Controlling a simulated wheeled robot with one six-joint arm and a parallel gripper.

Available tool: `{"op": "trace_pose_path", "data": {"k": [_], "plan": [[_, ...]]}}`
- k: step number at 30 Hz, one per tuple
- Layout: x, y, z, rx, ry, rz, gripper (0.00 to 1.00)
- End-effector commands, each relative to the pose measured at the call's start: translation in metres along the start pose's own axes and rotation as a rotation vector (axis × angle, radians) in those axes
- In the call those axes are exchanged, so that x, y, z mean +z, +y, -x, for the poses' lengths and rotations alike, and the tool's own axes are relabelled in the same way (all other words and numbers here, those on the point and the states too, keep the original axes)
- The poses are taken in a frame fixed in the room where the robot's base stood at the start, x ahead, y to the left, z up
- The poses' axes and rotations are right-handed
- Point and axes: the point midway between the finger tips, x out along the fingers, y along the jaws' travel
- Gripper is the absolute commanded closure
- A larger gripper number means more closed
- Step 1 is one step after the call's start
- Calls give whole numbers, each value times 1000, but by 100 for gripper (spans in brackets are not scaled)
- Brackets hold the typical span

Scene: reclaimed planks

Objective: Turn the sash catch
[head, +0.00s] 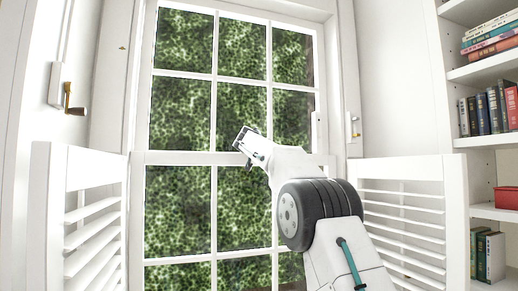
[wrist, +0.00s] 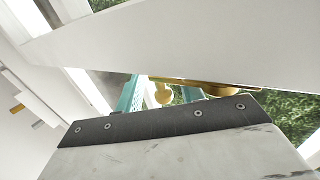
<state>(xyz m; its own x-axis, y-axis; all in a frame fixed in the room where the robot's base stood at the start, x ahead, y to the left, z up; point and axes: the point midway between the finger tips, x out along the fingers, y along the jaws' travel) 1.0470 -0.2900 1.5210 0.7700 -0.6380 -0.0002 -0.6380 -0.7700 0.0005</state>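The sash catch shows in the wrist view as a round brass knob (wrist: 163,94) and a flat brass part (wrist: 228,88) beside it, partly hidden by a white window bar and my gripper body. In the head view I cannot make the catch out; my gripper (head: 243,140) is in front of the window's middle rail (head: 180,158). In the wrist view my gripper (wrist: 160,92) has teal fingers apart, with the knob showing in the gap between them. I cannot tell whether either finger touches the knob.
A bookshelf (head: 488,142) with a red box (head: 507,198) is at far right.

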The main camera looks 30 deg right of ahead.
Motion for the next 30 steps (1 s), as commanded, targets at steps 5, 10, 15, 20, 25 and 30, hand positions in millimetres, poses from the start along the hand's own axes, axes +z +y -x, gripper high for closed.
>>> {"op": "trace_pose_path", "data": {"k": [5,10,15,20,25,30], "plan": [[-2,0,15,-1,0,0,62],[-2,0,40,-2,0,1,62],[-1,0,63,-1,0,0,62],[0,0,75,0,-1,0,62],[0,1,78,0,0,0,62],[0,0,77,0,0,0,62]]}}
